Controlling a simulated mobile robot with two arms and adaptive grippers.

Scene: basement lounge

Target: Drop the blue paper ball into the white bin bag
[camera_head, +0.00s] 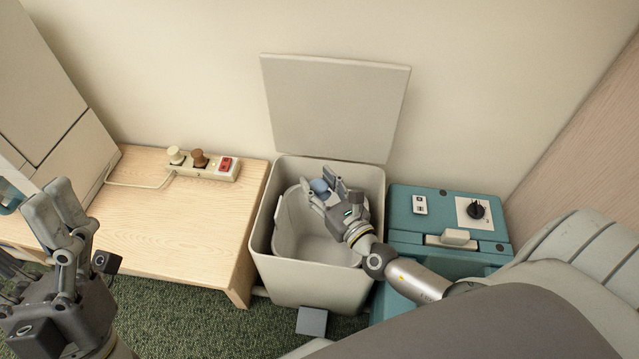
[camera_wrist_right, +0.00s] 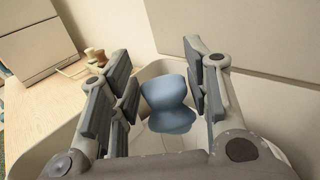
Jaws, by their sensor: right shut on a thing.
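The blue paper ball (camera_head: 319,186) is held at the fingertips of my right gripper (camera_head: 326,193), over the inside of the open bin. In the right wrist view the ball (camera_wrist_right: 168,104) sits between the fingers of the right gripper (camera_wrist_right: 165,95). The white bin bag (camera_head: 288,232) lines the inside of the pale bin (camera_head: 308,287), open at the top, below and around the gripper. The hand hides part of the bag's right side. My left gripper (camera_head: 62,215) is at the far left, away from the bin; its finger opening is unclear.
The bin's lid (camera_head: 335,105) stands raised against the wall. A wooden table (camera_head: 190,225) with a power strip (camera_head: 205,166) is left of the bin. A teal unit (camera_head: 400,228) with a knob stands close on the right. A grey pedal (camera_head: 312,321) sticks out in front.

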